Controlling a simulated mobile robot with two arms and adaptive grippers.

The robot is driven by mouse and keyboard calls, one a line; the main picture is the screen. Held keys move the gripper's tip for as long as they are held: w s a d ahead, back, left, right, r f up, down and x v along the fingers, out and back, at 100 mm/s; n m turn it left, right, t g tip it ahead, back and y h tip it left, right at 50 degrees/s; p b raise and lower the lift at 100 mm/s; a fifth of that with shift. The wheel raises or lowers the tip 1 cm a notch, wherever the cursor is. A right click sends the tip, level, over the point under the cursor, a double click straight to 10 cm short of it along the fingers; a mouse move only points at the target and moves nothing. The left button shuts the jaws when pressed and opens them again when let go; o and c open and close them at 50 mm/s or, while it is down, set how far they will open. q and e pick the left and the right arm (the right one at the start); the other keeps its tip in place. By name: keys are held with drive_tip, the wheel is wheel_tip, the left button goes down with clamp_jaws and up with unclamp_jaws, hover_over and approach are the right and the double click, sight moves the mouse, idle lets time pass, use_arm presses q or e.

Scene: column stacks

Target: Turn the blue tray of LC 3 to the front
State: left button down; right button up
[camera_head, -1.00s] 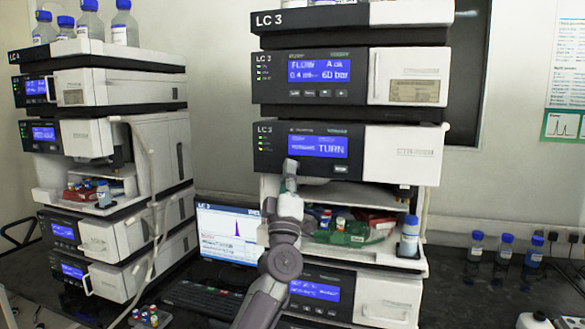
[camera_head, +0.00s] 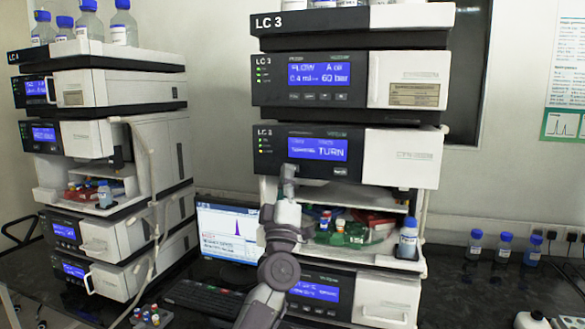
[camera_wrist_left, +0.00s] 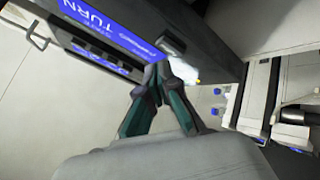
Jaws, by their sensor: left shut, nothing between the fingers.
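The LC 3 stack (camera_head: 410,158) stands right of centre. The display (camera_head: 318,148) of its second module reads TURN, with a small button (camera_head: 340,171) below it. In the open bay under it, a green tray (camera_head: 345,238) with vials faces the front and a red tray (camera_head: 372,219) shows behind at right. I cannot make out a blue tray. My left gripper (camera_head: 289,170) is shut and empty, upright by the module's lower edge, left of the button. In the left wrist view its fingertips (camera_wrist_left: 160,72) meet below the TURN panel. My right gripper is not in view.
A bottle (camera_head: 408,238) stands at the bay's right edge. LC 4 (camera_head: 120,85), a monitor (camera_head: 228,232) and a keyboard (camera_head: 203,299) are at left. Several blue-capped bottles (camera_head: 504,245) stand on the dark bench at right.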

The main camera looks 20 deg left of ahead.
use_arm(q)
drive_tip(key=s+p, duration=0.4)
drive_tip(key=s, duration=0.1)
drive_tip(key=shift+a, duration=0.1)
